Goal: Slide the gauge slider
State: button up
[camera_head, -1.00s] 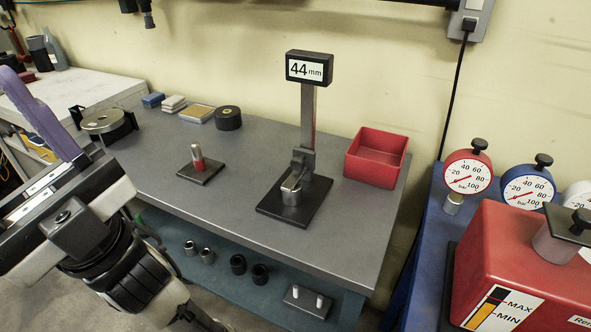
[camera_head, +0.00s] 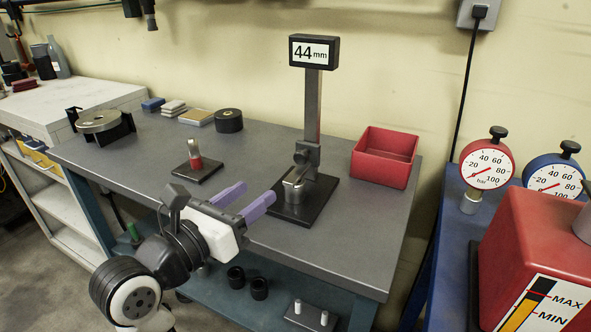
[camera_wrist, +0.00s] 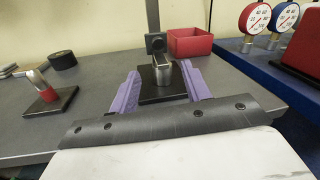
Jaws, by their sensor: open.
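The height gauge stands on the grey bench, with a black base (camera_head: 318,205), a steel column (camera_head: 312,110) and a display (camera_head: 314,51) reading 44 mm. Its slider (camera_head: 306,155) sits low on the column, above a short metal cylinder (camera_head: 294,189) on the base. My gripper (camera_head: 254,196) is open and empty, with purple fingers pointing at the gauge from its left front. In the wrist view, my gripper's fingers (camera_wrist: 163,85) flank the base and the cylinder (camera_wrist: 162,72), with the slider (camera_wrist: 156,43) beyond. I cannot tell any contact.
A red bin (camera_head: 385,157) stands right of the gauge. A small plate with a red and metal post (camera_head: 195,162) is at left. A black roll (camera_head: 228,120) lies behind. Pressure gauges (camera_head: 486,163) and a red box (camera_head: 535,260) are on the blue bench at right.

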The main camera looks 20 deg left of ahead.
aim_at(299, 160)
jog(key=shift+w+a+f, duration=0.1)
jog(key=shift+w+f, duration=0.15)
jog(key=shift+f, duration=0.05)
jog(key=p+x, duration=0.2)
jog(key=x, duration=1.1)
jog(key=shift+w+f, duration=0.1)
jog(key=shift+w, duration=0.15)
grip_shut()
